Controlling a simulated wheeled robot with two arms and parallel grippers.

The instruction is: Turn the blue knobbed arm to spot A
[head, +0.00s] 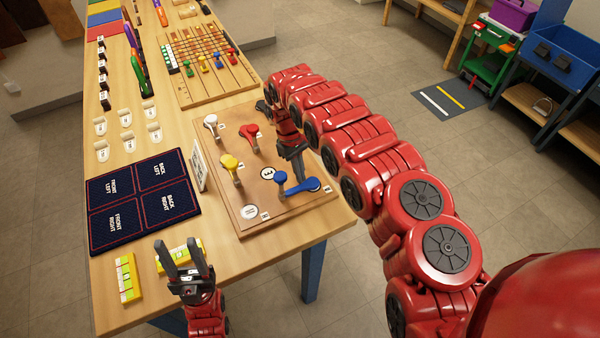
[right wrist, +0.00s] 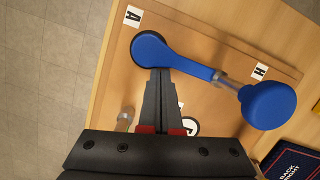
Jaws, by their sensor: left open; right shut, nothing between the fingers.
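The blue knobbed arm (head: 309,184) lies at the near right corner of the brown board (head: 290,212). In the right wrist view its broad round end (right wrist: 152,47) is beside the label A (right wrist: 133,15). Its raised blue knob (right wrist: 268,105) on a metal stem is near the label H (right wrist: 260,71). My right gripper (head: 302,177) is shut and empty, its tips against or just beside the arm near the round end; contact cannot be told. It also shows in the right wrist view (right wrist: 158,72). My left gripper (head: 182,248) is open and empty above the table's near end.
White (head: 210,121), red (head: 249,131) and yellow (head: 229,161) knobbed arms stand on the same board. A dark mat (head: 137,200) lies to the left, and a yellow-green block (head: 127,278) near the front. A slotted peg board (head: 205,65) lies beyond.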

